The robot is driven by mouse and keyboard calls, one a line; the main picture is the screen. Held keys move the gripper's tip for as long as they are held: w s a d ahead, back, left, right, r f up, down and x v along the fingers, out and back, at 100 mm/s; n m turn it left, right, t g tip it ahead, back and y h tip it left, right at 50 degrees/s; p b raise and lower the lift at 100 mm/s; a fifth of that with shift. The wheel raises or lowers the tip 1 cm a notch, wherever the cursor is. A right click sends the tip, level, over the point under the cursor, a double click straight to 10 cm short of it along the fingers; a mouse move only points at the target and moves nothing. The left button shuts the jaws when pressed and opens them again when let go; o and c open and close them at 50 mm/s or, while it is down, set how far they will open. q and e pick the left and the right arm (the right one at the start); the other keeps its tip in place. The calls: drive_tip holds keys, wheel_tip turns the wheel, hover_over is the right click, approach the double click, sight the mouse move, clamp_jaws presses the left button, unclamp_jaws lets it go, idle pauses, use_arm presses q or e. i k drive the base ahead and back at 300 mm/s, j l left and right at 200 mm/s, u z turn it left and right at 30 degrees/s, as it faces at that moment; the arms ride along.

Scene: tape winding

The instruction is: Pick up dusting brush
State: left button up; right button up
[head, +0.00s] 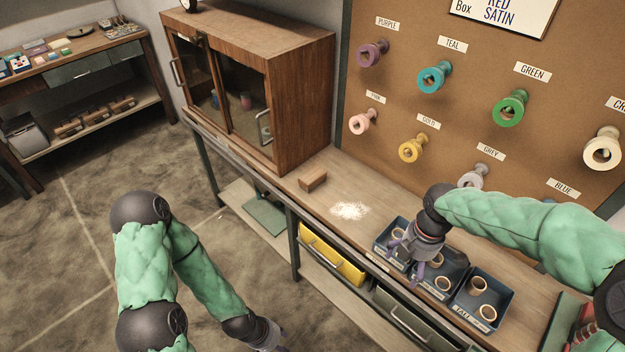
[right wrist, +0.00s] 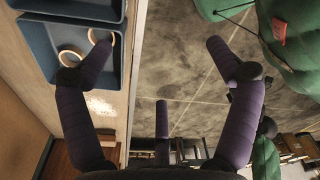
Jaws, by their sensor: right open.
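A small brown wooden block (head: 313,181) lies on the bench beside a patch of white powder (head: 350,210); it may be the dusting brush, but I cannot make out bristles. My right gripper (head: 408,258) is over the blue trays, to the right of the block and powder and apart from both. In the right wrist view its purple fingers (right wrist: 158,65) are spread wide with nothing between them. My left gripper (head: 274,342) is low at the bottom edge, over the floor in front of the bench; its fingers are mostly cut off.
Blue trays (head: 497,277) with tan rings stand on the bench (head: 335,160). A wooden cabinet (head: 300,90) stands at the bench's left end. A pegboard (head: 440,160) with coloured spools rises behind. A yellow bin (head: 333,255) sits below.

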sight(311, 178)
drive_tip(key=i+j, duration=0.35)
drive_tip(key=i+j+u, duration=0.1)
drive_tip(key=i+j, duration=0.2)
drive_tip(key=i, duration=0.2)
drive_tip(key=i+j+u, duration=0.1)
drive_tip(key=i+j, duration=0.2)
drive_tip(key=i, duration=0.1)
